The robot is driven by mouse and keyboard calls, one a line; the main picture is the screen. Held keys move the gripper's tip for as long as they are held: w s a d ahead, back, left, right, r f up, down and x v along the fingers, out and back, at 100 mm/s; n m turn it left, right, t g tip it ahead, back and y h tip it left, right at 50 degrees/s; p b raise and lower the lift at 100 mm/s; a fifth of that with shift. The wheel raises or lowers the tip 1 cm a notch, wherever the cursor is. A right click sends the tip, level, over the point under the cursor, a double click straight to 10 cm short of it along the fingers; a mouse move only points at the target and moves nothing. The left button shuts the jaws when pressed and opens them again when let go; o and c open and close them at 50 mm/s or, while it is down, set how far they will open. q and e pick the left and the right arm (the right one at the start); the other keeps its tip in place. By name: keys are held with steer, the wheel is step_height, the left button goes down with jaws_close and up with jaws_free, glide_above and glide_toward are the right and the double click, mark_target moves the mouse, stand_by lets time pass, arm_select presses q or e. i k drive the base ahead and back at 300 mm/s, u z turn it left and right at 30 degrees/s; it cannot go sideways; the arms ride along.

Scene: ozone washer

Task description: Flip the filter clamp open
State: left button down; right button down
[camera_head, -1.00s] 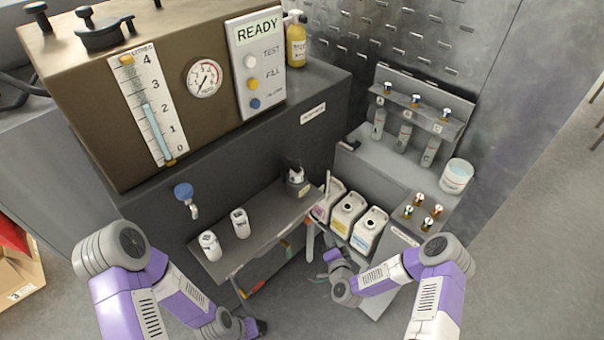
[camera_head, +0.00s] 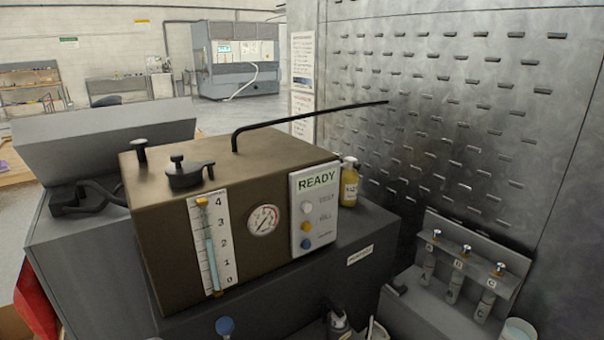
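The brown washer box (camera_head: 160,255) stands on a dark grey cabinet at the left centre of the head view. On its top is a black clamp-like fitting (camera_head: 188,175) with a knob and a side lever; I cannot tell for sure whether it is the filter clamp. A smaller black knob (camera_head: 140,150) stands near the box's back left corner. Another black handle-like part (camera_head: 85,198) lies left of the box by a tilted grey lid (camera_head: 105,135). Neither of my grippers shows in the head view.
A black bent rod (camera_head: 300,118) rises from the box top and reaches right. A front panel (camera_head: 315,210) reads READY, beside a gauge (camera_head: 263,220) and a level scale (camera_head: 212,245). A yellow bottle (camera_head: 349,185) stands right of the box.

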mark_target(338, 307)
steer(key=u, duration=0.6)
steer(key=k, duration=1.35)
steer(key=u, duration=0.2)
steer(key=i, duration=0.45)
steer(key=z, duration=1.1)
steer(key=i, duration=1.3)
steer(key=u, duration=0.35)
